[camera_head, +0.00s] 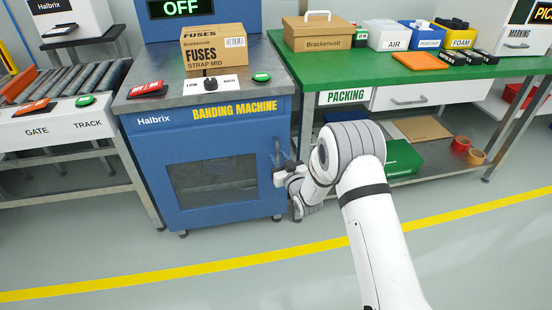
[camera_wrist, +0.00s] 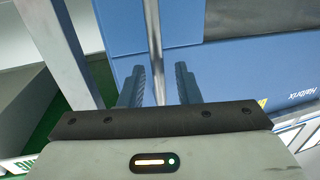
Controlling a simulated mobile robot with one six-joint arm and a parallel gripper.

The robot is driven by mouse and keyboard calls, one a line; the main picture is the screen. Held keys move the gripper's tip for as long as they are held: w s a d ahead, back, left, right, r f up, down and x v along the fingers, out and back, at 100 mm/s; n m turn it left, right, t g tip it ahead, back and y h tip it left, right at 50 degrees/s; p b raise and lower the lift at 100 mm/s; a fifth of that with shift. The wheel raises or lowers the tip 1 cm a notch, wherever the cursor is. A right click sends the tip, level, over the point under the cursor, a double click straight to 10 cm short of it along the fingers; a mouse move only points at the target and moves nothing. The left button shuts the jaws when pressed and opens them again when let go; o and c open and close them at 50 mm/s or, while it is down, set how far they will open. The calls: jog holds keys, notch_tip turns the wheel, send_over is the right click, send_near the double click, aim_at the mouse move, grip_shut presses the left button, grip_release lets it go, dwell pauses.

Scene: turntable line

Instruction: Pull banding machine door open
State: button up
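The blue banding machine (camera_head: 135,145) stands left of centre with its front door (camera_head: 177,208) shut flush, a dark window (camera_head: 215,182) in it. An upright metal bar handle (camera_head: 277,148) is at the door's right edge. My gripper (camera_head: 279,174) is at that right edge, at the handle's lower part. In the wrist view the handle (camera_wrist: 153,40) runs between the two dark fingers of my gripper (camera_wrist: 159,72). The fingers are apart, with gaps on both sides of the bar, so the gripper is open around it.
A green packing table (camera_head: 350,70) stands right of the machine, its lower shelf holding a green box (camera_head: 403,160) and tape rolls. A roller conveyor (camera_head: 60,90) is at left. A fuses carton (camera_head: 214,48) sits on top. The floor before the door is clear.

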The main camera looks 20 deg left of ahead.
jog(key=shift+x, duration=1.05)
jog(key=shift+c, duration=0.2)
grip_shut()
